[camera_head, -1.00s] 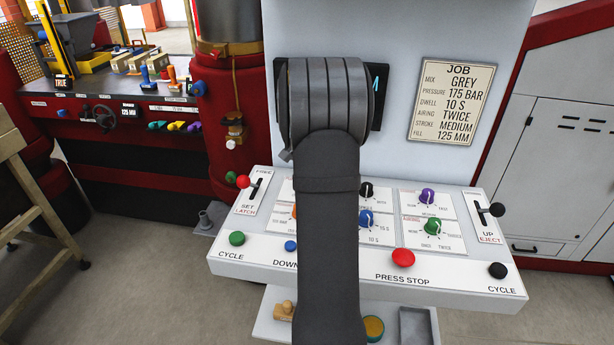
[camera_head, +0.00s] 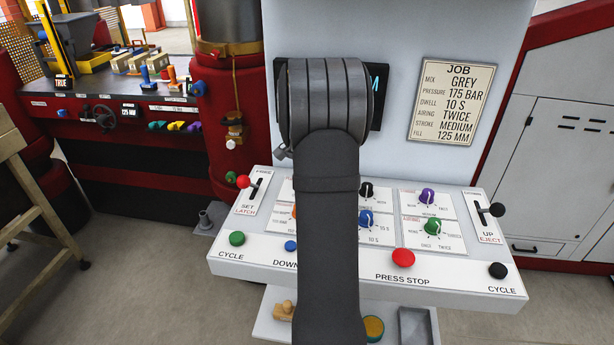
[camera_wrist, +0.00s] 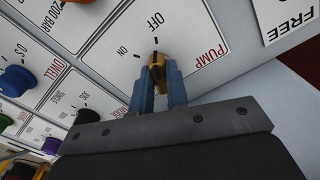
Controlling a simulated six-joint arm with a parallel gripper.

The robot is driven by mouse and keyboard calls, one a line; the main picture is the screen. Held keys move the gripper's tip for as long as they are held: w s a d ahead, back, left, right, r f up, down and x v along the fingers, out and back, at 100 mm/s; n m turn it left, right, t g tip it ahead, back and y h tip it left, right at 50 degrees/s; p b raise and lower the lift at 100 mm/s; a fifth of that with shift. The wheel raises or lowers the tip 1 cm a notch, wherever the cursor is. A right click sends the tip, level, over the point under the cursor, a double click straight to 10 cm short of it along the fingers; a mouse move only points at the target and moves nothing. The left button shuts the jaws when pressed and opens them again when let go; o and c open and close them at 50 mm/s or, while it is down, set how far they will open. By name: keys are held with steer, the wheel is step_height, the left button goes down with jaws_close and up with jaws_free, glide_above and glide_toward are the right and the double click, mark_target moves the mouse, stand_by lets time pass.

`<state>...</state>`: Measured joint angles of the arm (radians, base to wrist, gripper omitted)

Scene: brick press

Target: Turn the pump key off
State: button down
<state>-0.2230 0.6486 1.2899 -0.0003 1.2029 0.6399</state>
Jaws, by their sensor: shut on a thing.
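The pump key (camera_wrist: 155,62) is a yellow and dark key on the white PUMP panel (camera_wrist: 108,45), seen in the wrist view. My gripper (camera_wrist: 159,78) has its two blue fingers on either side of the key and is shut on it. The key's tip lies close to the tick under OFF, and the ON tick is to its left. The fingers hide part of the key. In the head view my own arm covers the gripper and the key.
The white console (camera_head: 349,262) carries a red press stop button (camera_head: 403,258), coloured knobs and two levers. In the wrist view a dark blue knob (camera_wrist: 16,81) and others sit left of the key. A FREE label (camera_wrist: 290,20) is at right.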

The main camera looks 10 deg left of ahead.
steer(key=shift+m, duration=0.7)
steer(key=c, duration=1.4)
jaws_free()
step_height(320, 180, up, 18)
steer(key=shift+f, duration=0.25)
